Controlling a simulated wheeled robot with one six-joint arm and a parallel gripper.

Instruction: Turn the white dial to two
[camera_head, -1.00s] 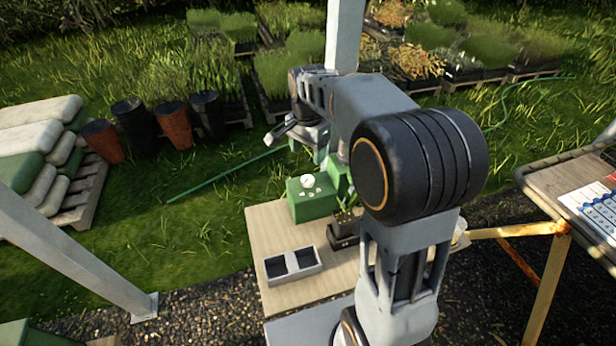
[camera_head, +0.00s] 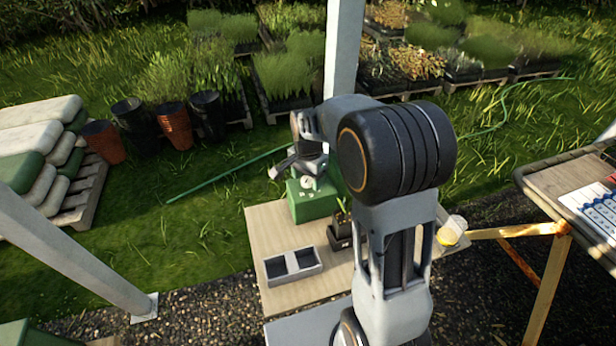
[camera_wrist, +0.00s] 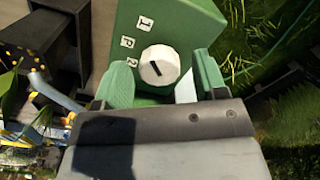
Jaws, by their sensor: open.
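The white dial (camera_wrist: 159,66) sits on the green box (camera_wrist: 185,20) in the wrist view. A short dark mark shows on its face. In the head view the green box (camera_head: 313,205) stands at the back of the table, with the dial (camera_head: 306,182) on top, just below my gripper.
The wooden table (camera_head: 275,229) also holds a grey two-compartment tray (camera_head: 292,264) and a dark pot with a plant (camera_head: 341,233), close right of the green box. A yellow-and-white object (camera_head: 451,231) is at the table's right edge. A white post (camera_head: 344,45) rises behind the arm.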

